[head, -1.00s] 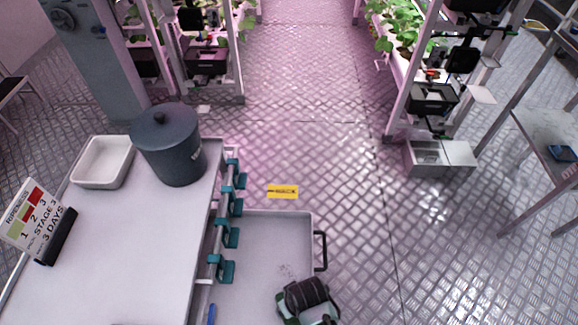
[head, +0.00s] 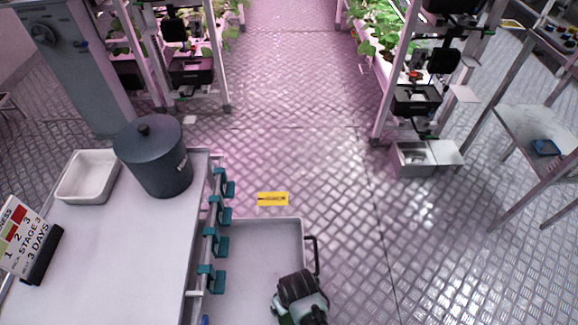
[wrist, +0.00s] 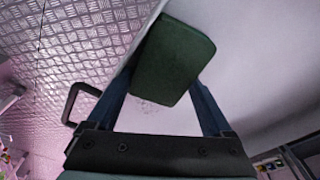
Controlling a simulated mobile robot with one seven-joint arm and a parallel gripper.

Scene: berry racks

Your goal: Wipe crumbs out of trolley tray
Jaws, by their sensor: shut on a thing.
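The trolley tray (head: 255,250) is a shallow pale tray at the trolley's right side in the head view. Its pale floor also fills much of the wrist view (wrist: 255,70). A faint patch of dark crumbs (wrist: 148,104) lies on it, just below the green pad in the wrist view. My gripper (wrist: 168,85) is shut on a dark green wiping pad (wrist: 175,60), held between its two fingers over the tray. I cannot tell whether the pad touches the tray floor. In the head view my wrist hides the fingers, the pad and the crumbs.
The trolley top (head: 110,250) holds a dark lidded bin (head: 155,160), a white tub (head: 88,178) and a stage sign (head: 25,240). Teal clips (head: 218,245) line its right rail. A black handle (head: 314,255) sticks out from the tray's right side.

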